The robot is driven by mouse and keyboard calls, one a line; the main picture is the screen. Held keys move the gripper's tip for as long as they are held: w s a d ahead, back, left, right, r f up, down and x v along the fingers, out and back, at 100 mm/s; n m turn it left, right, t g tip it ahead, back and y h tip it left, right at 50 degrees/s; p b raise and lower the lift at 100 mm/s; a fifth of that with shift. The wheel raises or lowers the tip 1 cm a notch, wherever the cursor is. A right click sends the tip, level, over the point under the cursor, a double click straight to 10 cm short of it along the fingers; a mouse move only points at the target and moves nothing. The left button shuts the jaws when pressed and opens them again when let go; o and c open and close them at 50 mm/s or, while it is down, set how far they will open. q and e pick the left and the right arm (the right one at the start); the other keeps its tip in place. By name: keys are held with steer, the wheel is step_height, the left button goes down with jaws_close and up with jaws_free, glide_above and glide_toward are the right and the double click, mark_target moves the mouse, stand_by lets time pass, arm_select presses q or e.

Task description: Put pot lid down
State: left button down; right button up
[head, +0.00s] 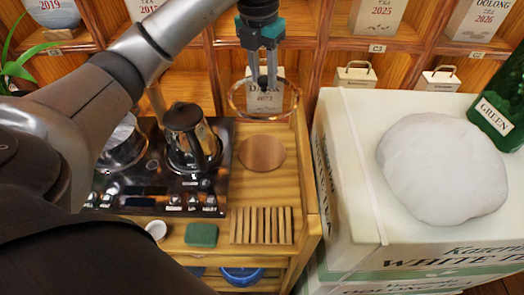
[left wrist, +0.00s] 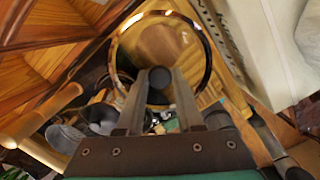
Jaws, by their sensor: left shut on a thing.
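My left gripper (head: 263,72) reaches down from the top of the head view. It is shut on the dark knob of a clear glass pot lid (head: 235,99) with a metallic rim. The lid hangs above the back of the wooden counter (head: 290,195), apart from it. In the left wrist view, the gripper (left wrist: 160,88) grips the knob, and the lid's rim (left wrist: 205,45) circles the fingertips. A round wooden board (head: 262,153) lies on the counter, below the lid in the picture. A steel pot (head: 122,148) on the stove is partly hidden by my arm. My right gripper is not in view.
A dark kettle (head: 190,135) stands on the stove (head: 170,192), left of the round board. A slatted wooden rack (head: 262,226), green block (head: 201,235) and white cup (head: 156,230) sit at the front. White boxes (head: 345,190) stand right; shelves (head: 310,47) rise behind.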

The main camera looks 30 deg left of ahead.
arm_select(q)
steer(key=shift+w+a+f+n, duration=0.1)
steer(key=shift+a+n, duration=0.15)
steer(key=shift+n, duration=0.35)
step_height(320, 180, down, 20)
steer(key=b, duration=0.3)
steer(key=shift+b, duration=0.35)
steer(key=shift+a, duration=0.1)
steer(key=c, duration=0.5)
jaws_free()
steer(key=shift+c, duration=0.2)
steer(key=shift+r, duration=0.25)
step_height(320, 180, up, 12)
steer(key=s+p, duration=0.1)
steer(key=p, duration=0.1)
steer(key=shift+s+f, duration=0.2)
steer(key=shift+s, duration=0.05)
